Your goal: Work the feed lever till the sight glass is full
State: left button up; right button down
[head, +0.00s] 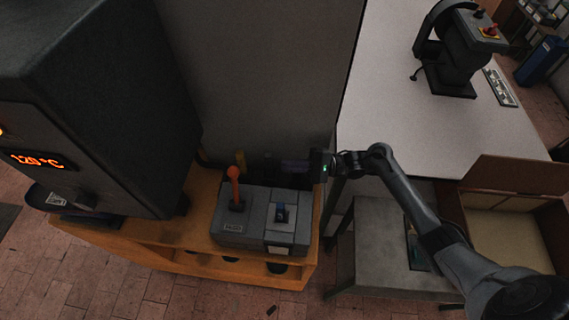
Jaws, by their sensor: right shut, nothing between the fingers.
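A grey control box (256,243) sits on the orange bench. An orange-red lever (234,188) with a round knob stands nearly upright on its left half, above a small label too blurred to read surely. My left gripper is not in view.
A dark machine (90,110) with a lit 120°C display stands left on the orange bench (190,262). A grey panel (265,75) rises behind the box. At right are a white table (400,120) with a black press, a grey side table (368,240) and an open carton (510,215).

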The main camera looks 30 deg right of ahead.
aim_at(235, 186)
jog(key=w+a+r+p, duration=0.1)
jog(key=a+r, duration=0.1)
jog(key=a, duration=0.3)
jog(key=w+a+r+p, duration=0.1)
jog(key=a, duration=0.4)
jog(key=shift+w+a+r, duration=0.3)
jog(key=shift+w+r, duration=0.1)
